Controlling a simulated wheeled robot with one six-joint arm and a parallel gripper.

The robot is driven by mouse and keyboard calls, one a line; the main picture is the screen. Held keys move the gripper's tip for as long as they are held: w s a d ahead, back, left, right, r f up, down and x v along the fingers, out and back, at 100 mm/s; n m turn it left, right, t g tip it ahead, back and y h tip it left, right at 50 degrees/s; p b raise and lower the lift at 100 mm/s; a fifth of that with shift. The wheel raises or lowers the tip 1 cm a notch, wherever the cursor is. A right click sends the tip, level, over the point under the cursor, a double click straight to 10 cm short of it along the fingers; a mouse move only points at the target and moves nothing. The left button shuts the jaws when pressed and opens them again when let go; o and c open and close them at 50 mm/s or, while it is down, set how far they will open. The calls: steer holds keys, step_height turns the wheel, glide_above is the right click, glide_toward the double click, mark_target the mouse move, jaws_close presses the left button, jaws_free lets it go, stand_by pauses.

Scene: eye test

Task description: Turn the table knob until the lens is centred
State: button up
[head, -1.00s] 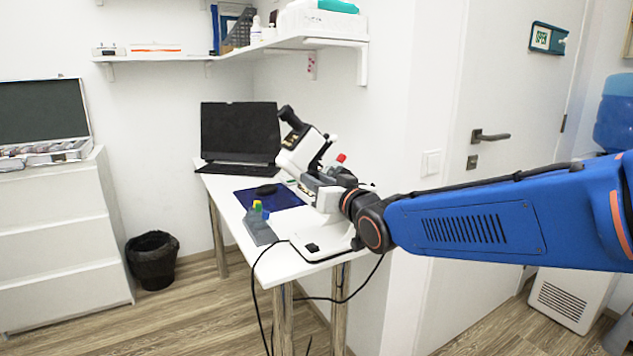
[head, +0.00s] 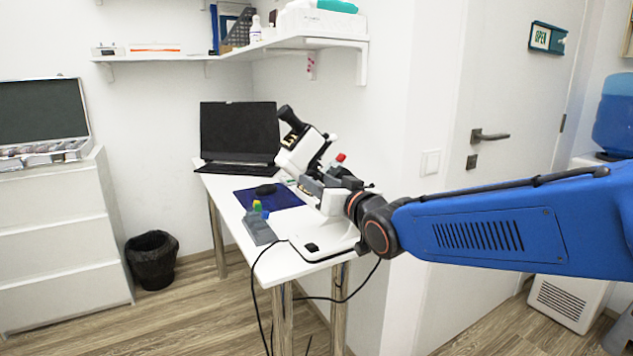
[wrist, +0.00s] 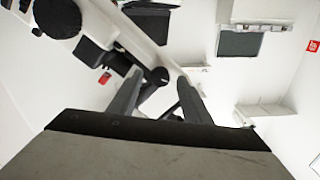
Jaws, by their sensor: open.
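The white lens-measuring instrument (head: 300,154) stands on the desk, with a black eyepiece at its upper left and a red-tipped part (head: 340,157) on its right. My gripper (head: 330,181) is at the instrument's right side, partly hidden behind my wrist. In the wrist view my gripper (wrist: 159,83) is open, with its two grey fingers apart. A small black round knob (wrist: 160,75) shows between the fingertips; I cannot tell whether they touch it, or surely whether it is the table knob. A larger black round part (wrist: 57,17) is at upper left. The lens cannot be made out.
A laptop (head: 239,137), a blue mat (head: 285,199) and a grey holder (head: 260,229) share the white desk (head: 228,203). A black cable hangs off the front edge. A wall shelf (head: 290,43) is above. A black bin (head: 152,259) stands left on open floor.

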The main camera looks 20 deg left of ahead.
steer(key=v, duration=1.5)
steer(key=shift+s+d, duration=0.2)
steer(key=shift+d, duration=0.1)
steer(key=d+f+m+h, duration=0.2)
steer(key=d+f+h, duration=0.35)
steer(key=d, duration=0.75)
steer(key=d+f+m+h, duration=0.35)
steer(key=d+f, duration=0.25)
steer(key=d, duration=0.7)
steer(key=s+d+f+m+g+h, duration=0.1)
steer(key=s+d+f+g+h, duration=0.1)
steer(key=s+d+f, duration=0.3)
steer(key=s+d+f+m+g+h, duration=0.1)
steer(key=s+d+f+g, duration=0.4)
steer(key=s+d, duration=0.5)
steer(key=s+f+h, duration=0.1)
steer(key=s, duration=0.2)
steer(key=shift+d+f+h, duration=0.25)
steer(key=shift+d+h, duration=0.05)
